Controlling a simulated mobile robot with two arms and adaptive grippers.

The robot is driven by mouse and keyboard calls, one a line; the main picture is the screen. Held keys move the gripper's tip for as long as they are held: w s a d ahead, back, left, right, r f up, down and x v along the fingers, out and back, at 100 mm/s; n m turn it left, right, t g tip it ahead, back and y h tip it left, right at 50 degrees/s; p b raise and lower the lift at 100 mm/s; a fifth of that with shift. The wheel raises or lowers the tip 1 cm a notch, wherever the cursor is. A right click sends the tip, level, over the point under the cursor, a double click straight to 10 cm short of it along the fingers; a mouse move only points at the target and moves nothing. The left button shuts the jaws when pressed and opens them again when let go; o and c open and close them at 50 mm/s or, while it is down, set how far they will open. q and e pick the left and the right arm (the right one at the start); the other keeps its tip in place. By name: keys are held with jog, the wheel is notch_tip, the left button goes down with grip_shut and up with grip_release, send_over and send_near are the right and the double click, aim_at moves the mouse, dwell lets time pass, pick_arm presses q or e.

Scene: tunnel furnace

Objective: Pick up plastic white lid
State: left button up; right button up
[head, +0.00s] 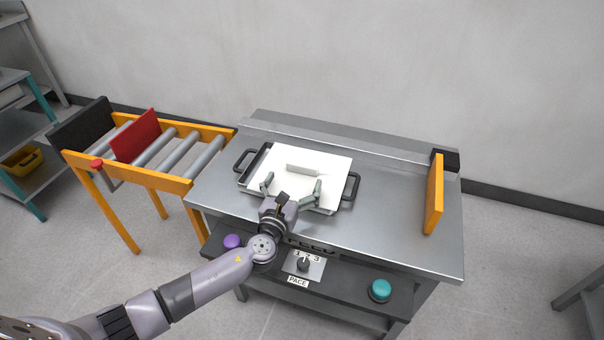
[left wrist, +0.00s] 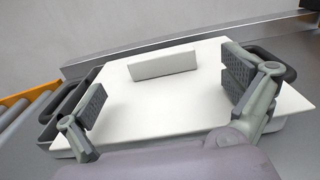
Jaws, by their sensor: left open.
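The white plastic lid (head: 325,163) is a flat sheet with a raised bar-like handle (head: 302,169) on top. It lies tilted over a tray with dark side handles (head: 351,187) on the metal table. My left gripper (head: 291,185) is open above the near part of the lid, its fingers spread wide. In the left wrist view the lid (left wrist: 150,108) fills the middle, and its handle (left wrist: 163,65) stands beyond and between the two open fingers, apart from them. My right gripper is not in view.
The metal table (head: 395,215) has free room right of the tray, up to an orange upright plate (head: 434,195). A roller conveyor (head: 160,150) with a red plate adjoins at left. A front panel carries a purple button (head: 232,241), a pace knob (head: 303,264) and a teal button (head: 380,289).

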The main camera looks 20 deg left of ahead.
aim_at(301, 167)
pick_arm(q)
jog(key=w, duration=0.4)
jog(key=shift+w, duration=0.25)
jog(key=shift+c, duration=0.2)
jog(key=c, duration=1.3)
